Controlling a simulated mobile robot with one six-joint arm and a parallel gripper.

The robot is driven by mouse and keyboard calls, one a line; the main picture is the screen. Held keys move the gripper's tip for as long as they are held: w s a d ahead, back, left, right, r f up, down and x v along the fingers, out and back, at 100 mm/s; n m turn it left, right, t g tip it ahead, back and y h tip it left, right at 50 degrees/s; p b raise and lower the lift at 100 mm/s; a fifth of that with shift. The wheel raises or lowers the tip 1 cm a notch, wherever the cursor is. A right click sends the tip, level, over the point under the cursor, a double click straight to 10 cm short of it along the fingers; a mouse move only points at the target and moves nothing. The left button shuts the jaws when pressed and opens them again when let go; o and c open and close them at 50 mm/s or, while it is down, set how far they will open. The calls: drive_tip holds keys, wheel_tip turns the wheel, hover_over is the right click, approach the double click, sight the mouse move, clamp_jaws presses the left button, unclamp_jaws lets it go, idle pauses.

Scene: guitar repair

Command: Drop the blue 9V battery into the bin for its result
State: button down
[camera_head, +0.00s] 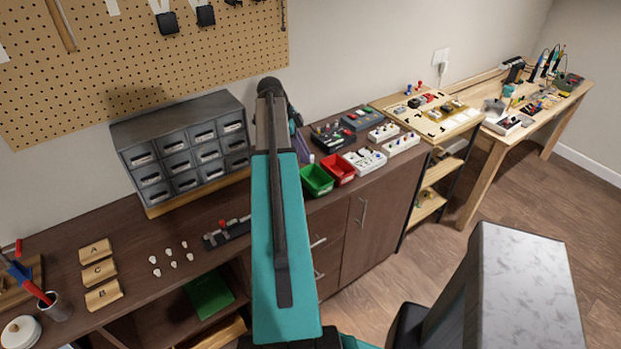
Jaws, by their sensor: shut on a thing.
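My arm rises through the middle of the picture, and its wrist bends down over the bench. My gripper's fingers are hidden behind the arm, so I cannot see what is between them. No blue 9V battery can be made out. A green bin (317,190) and a red bin (339,177) stand side by side at the bench's front edge, just right of my arm. Both are open-topped. A small purple-blue thing (303,150) shows beside my arm behind the bins; I cannot tell what it is.
Dark pedal boxes (333,146) and white boxes (365,168) stand right of the bins. A grey drawer cabinet (150,130) stands left of my arm. Lettered wooden blocks (98,271) and small white pieces lie on the left bench. A pegboard (110,60) hangs behind.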

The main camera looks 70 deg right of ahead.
drive_tip(key=shift+m+y, duration=0.4)
drive_tip(key=shift+m, duration=0.5)
drive_tip(key=s, duration=0.1)
drive_tip(key=s+d, duration=0.2)
drive_tip(key=shift+s+r+p, duration=0.15)
drive_tip(key=shift+s+p, duration=0.15)
drive_tip(key=shift+f, duration=0.2)
drive_tip(key=shift+f+b, duration=1.05)
drive_tip(key=shift+f, duration=1.8)
drive_tip(key=c, duration=1.5)
unclamp_jaws()
drive_tip(key=shift+w+r, duration=0.1)
